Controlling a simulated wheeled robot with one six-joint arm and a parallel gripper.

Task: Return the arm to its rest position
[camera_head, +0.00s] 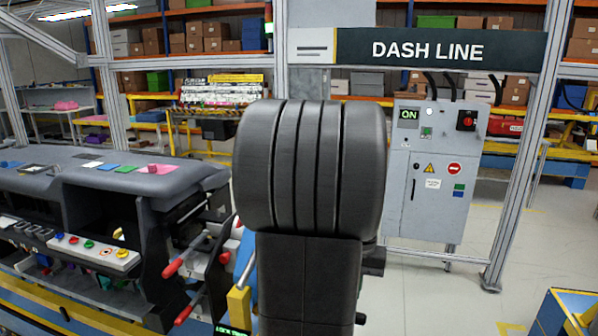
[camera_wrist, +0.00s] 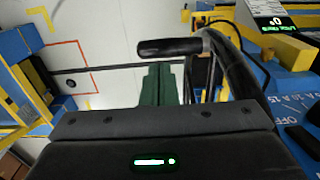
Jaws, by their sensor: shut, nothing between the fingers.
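My arm's dark grey link fills the middle of the head view and hides what lies behind it. My gripper is not visible in the head view. In the wrist view my gripper (camera_wrist: 159,72) shows as two dark green fingers close together beyond the dark grey wrist housing. It is shut and empty. A black lever handle (camera_wrist: 168,46) lies just past the fingertips in the picture; I cannot tell the gap between them.
The dashboard module (camera_head: 70,160) stands at the left, with red-tipped levers (camera_head: 173,267) near my arm. A grey control cabinet (camera_head: 432,180) stands at the right. A blue panel (camera_wrist: 285,110) is close at the wrist's right. Pale floor (camera_head: 410,290) is open at the right.

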